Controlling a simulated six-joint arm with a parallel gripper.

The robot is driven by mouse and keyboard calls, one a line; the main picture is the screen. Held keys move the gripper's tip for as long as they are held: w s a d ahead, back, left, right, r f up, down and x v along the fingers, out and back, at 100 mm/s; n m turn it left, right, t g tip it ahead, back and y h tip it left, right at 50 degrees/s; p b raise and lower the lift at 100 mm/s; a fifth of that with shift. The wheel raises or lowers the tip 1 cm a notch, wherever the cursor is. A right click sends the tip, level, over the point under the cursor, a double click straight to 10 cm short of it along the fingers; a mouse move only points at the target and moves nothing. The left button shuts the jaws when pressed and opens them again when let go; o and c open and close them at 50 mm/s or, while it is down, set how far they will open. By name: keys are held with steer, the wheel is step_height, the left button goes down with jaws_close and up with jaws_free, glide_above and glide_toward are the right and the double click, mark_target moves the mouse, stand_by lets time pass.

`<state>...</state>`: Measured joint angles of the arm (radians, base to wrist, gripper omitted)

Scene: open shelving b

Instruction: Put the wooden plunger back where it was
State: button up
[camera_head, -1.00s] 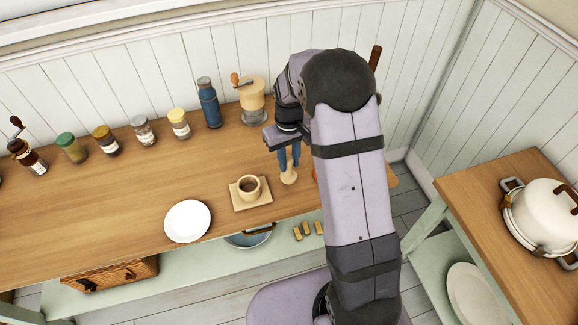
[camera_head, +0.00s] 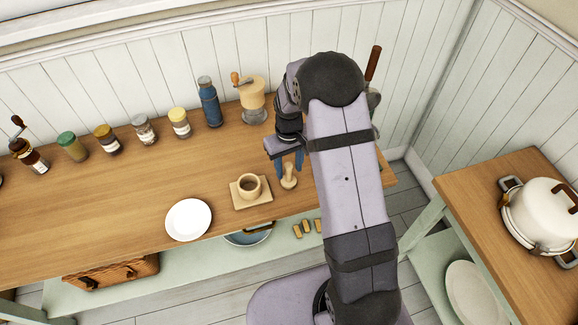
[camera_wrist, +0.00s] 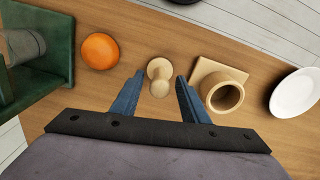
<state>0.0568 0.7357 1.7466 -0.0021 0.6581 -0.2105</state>
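The wooden plunger (camera_head: 289,182) is a small pale piece with a knob and a wider round foot. It appears to stand upright on the wooden counter, right of the cup on its square wooden base. It also shows in the wrist view (camera_wrist: 159,72). My gripper (camera_head: 289,168) is open, with one blue finger on each side of the plunger. In the wrist view, my gripper (camera_wrist: 160,77) shows a gap between each finger and the plunger.
The beige cup (camera_head: 249,186) and white plate (camera_head: 188,219) stand to the left. Behind are a grinder (camera_head: 252,95), a blue bottle (camera_head: 209,103) and several jars.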

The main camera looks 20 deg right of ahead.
steer(key=shift+r, duration=0.1)
step_height(320, 180, up, 12)
steer(key=b, duration=0.3)
stand_by(0.4)
steer(key=s+a+f+m, duration=0.1)
steer(key=s+f, duration=0.1)
steer(key=s, duration=0.9)
steer(key=s+a+f, duration=0.1)
steer(key=s+f, duration=0.1)
steer(key=s, duration=0.8)
steer(key=shift+s+a+m, duration=0.25)
steer(key=shift+s+m, duration=0.15)
